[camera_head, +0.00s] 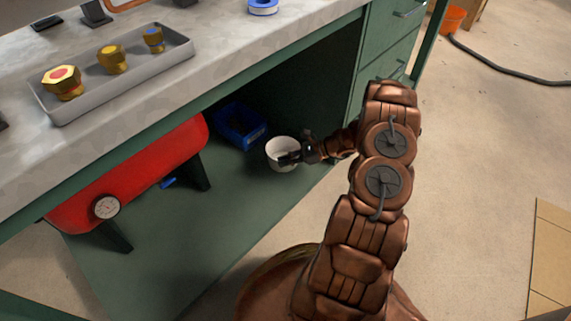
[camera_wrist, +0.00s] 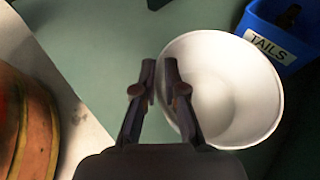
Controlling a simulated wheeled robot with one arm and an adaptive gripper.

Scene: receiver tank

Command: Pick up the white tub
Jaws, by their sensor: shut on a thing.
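The white tub (camera_head: 281,153) is a small round open cup on the green lower shelf under the bench, upright or nearly so in the head view. It also shows in the wrist view (camera_wrist: 232,85), where I look down into its empty inside. My gripper (camera_head: 292,158) reaches it from the right in the head view. In the wrist view my gripper (camera_wrist: 160,72) is shut on the tub's near-left rim, with one finger inside the wall and one outside. Whether the tub's base touches the shelf I cannot tell.
A blue bin (camera_head: 238,126) labelled TAILS in the wrist view (camera_wrist: 283,35) stands close behind the tub. A red tank (camera_head: 140,172) with a gauge lies to the left. The grey benchtop (camera_head: 215,75) overhangs. The front of the green shelf (camera_head: 205,235) is clear.

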